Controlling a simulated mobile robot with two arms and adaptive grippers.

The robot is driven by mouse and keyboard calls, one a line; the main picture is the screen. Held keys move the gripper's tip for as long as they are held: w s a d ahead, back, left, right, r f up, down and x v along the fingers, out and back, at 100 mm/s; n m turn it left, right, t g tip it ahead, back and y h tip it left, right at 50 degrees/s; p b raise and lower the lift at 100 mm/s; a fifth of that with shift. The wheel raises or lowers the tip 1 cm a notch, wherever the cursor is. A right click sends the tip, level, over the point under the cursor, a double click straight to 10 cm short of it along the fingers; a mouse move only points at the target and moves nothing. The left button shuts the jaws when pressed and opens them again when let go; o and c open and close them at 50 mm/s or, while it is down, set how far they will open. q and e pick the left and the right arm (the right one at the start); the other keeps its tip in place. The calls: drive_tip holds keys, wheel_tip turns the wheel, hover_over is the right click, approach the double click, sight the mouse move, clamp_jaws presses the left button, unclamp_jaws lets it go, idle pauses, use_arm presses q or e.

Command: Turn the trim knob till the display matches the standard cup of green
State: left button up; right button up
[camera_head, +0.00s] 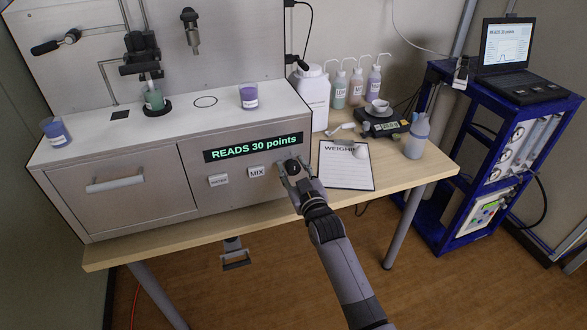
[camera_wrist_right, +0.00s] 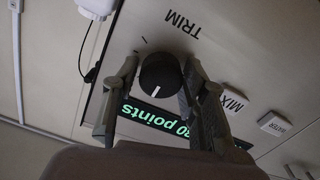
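The black round trim knob (camera_wrist_right: 160,75), with a white pointer line, sits beside the printed word TRIM in the right wrist view. My right gripper (camera_wrist_right: 160,68) has its fingers on either side of the knob, with slim gaps showing; contact is not clear. In the head view the right gripper (camera_head: 291,168) is at the analyser's front and hides the knob. The display (camera_head: 253,147) reads "READS 30 points" in green. A cup of green (camera_head: 154,99) stands on a black disc under the stirrer. My left gripper is not in view.
WATER (camera_head: 218,180) and MIX (camera_head: 257,171) buttons lie left of the knob. Purple (camera_head: 249,97) and blue-violet (camera_head: 56,131) cups stand on the analyser. A weighing sheet (camera_head: 346,174), scale (camera_head: 384,125) and bottles are to the right. A laptop (camera_head: 504,50) also reads 30 points.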

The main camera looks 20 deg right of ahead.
drive_tip(key=c, duration=0.8)
drive_tip(key=shift+o, duration=0.2)
drive_tip(key=shift+m, duration=0.3)
drive_tip(key=m+p, duration=0.1)
drive_tip(key=m, duration=0.1)
drive_tip(key=shift+r+m, duration=0.1)
drive_tip(key=shift+m, duration=0.3)
drive_tip(key=m+p, duration=0.1)
drive_tip(key=m, duration=0.2)
drive_tip(key=shift+d+m, duration=0.15)
drive_tip(key=shift+m, duration=0.15)
drive_tip(key=m, duration=0.5)
drive_tip(key=shift+m+p, duration=0.3)
drive_tip(key=shift+p, duration=0.05)
drive_tip(key=m, duration=0.5)
drive_tip(key=shift+d+f, duration=0.15)
drive_tip(key=shift+f, duration=0.1)
